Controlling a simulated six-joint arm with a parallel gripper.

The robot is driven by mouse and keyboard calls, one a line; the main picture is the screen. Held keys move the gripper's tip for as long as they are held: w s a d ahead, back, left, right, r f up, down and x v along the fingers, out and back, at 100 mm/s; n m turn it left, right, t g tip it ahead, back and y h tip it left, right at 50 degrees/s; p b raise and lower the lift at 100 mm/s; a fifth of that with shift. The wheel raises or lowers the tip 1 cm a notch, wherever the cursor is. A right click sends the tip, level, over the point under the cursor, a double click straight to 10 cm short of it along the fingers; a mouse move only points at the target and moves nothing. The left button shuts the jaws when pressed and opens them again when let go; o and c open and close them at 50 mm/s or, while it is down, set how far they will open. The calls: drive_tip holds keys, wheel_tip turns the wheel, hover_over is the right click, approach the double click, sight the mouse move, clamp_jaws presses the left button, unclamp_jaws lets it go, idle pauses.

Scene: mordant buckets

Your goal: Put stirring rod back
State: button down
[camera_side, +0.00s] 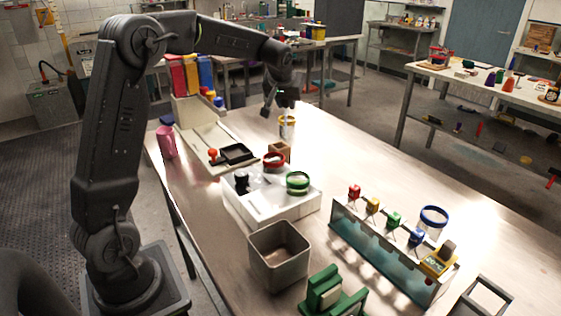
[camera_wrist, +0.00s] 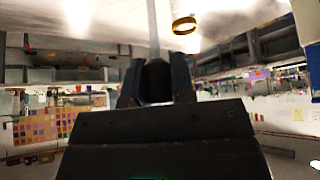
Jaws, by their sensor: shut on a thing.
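My gripper (camera_side: 279,104) is at the far end of the steel table, just above a yellow-rimmed bucket (camera_side: 287,126). In the wrist view, my gripper (camera_wrist: 156,85) is shut on the dark handle of the stirring rod (camera_wrist: 153,30), whose pale shaft extends toward the top of the picture. The yellow rim (camera_wrist: 184,25) shows to the right of the shaft, apart from it in that view. The rod is too small to make out in the side view. Whether its tip is inside the bucket cannot be told.
A grey square bin (camera_side: 279,262) stands in front. A rack (camera_side: 378,252) with coloured blocks and a blue-rimmed bucket (camera_side: 434,217) are at right. The table's far right is clear.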

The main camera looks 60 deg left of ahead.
drive_tip(key=a+f, duration=0.4)
drive_tip(key=f, duration=0.5)
drive_tip(key=shift+w+n, duration=0.35)
drive_tip(key=shift+n, duration=0.05)
drive_tip(key=shift+a+f, duration=0.1)
drive_tip(key=shift+f, duration=0.1)
drive_tip(key=c, duration=1)
unclamp_jaws()
drive_tip(key=shift+o, duration=0.2)
